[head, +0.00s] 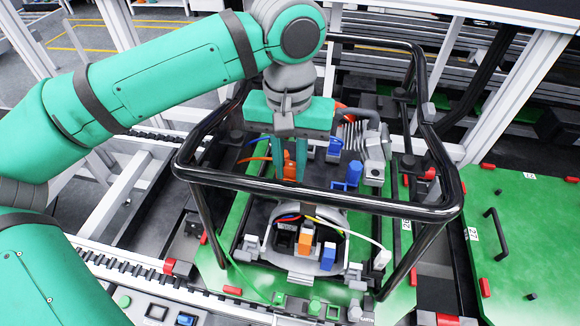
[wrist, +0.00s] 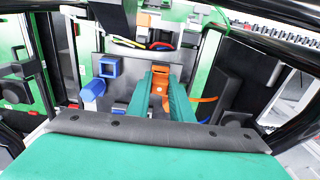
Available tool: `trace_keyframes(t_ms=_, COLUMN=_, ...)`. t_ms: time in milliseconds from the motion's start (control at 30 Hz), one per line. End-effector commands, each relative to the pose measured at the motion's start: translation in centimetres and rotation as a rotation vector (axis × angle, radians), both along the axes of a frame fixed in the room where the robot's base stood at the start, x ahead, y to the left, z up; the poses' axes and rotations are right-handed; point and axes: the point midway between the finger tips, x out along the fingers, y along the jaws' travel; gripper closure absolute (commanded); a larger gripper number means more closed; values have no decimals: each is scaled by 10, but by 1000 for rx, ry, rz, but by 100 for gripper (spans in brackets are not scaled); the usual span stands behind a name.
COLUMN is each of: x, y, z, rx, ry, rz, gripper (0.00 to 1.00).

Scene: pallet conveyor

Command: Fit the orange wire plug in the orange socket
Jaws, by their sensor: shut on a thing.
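My gripper (head: 289,172) points down inside the black tube frame, its two green fingers shut on the orange wire plug (head: 289,160). In the wrist view the orange plug (wrist: 160,88) shows between the fingertips (wrist: 160,92), with the orange wire (wrist: 205,99) curving off to the right. In the head view the orange wire (head: 256,158) leaves to the left. The fingers hide much of the plug and what is right under it. I cannot tell the orange socket apart from the plug there, nor whether the two touch.
A blue square socket (wrist: 109,66) stands beside the gripper on the grey plate, also in the head view (head: 348,175). A module with an orange block (head: 305,240) and a blue block (head: 328,256) lies nearer. The black tube frame (head: 320,205) surrounds the work area closely.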

Motion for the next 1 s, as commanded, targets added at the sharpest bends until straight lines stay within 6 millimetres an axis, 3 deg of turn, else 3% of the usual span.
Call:
trace_keyframes(t_ms=267, x=0, y=-1, z=3, rx=0, ry=0, rz=-3, gripper=100)
trace_keyframes(t_ms=1000, x=0, y=2, z=-13, rx=1, ry=0, rz=4, gripper=100)
